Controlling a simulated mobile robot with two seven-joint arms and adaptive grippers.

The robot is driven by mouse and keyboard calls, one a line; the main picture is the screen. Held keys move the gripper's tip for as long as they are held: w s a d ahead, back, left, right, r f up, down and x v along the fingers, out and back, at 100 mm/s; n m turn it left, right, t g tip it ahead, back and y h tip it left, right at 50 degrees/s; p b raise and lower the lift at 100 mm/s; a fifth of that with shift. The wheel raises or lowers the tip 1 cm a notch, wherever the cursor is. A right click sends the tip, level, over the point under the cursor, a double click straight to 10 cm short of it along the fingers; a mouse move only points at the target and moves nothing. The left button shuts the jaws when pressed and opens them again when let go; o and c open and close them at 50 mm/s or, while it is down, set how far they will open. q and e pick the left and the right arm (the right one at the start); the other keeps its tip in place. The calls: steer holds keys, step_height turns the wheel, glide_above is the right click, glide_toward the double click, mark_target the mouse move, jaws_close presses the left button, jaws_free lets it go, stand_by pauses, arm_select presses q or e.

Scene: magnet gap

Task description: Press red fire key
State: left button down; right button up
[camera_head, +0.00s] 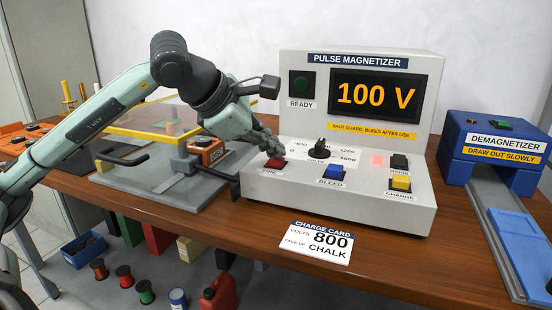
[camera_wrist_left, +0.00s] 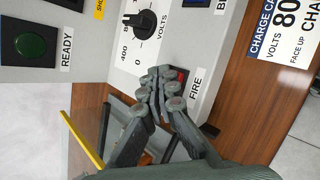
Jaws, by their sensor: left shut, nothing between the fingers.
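The red FIRE key (camera_head: 276,163) sits at the left front of the pulse magnetizer's sloped panel (camera_head: 330,205). My left gripper (camera_head: 272,150) is shut and empty, its fingertips right at the key from above and behind. In the left wrist view, the closed fingertips (camera_wrist_left: 166,84) cover most of the key, and a red sliver (camera_wrist_left: 182,76) shows beside them. I cannot tell whether they touch it or whether the key is pushed in. The display (camera_head: 375,95) reads 100 V. The READY lamp (camera_head: 301,84) is dark green. My right gripper is not in view.
A black volts knob (camera_head: 319,149), blue BLEED key (camera_head: 333,172) and yellow CHARGE key (camera_head: 401,182) share the panel. A charge card (camera_head: 316,241) reading 800 volts lies in front. A yellow-framed fixture (camera_head: 150,130) stands left; a blue demagnetizer (camera_head: 493,150) stands right.

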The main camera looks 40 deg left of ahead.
mark_target(273, 161)
arm_select(q)
steer(key=shift+f, duration=0.15)
stand_by(0.3)
steer(key=shift+r+p, duration=0.7)
steer(key=shift+r, duration=0.3)
step_height(273, 161, up, 5)
steer(key=p, duration=0.4)
steer(key=shift+p, duration=0.3)
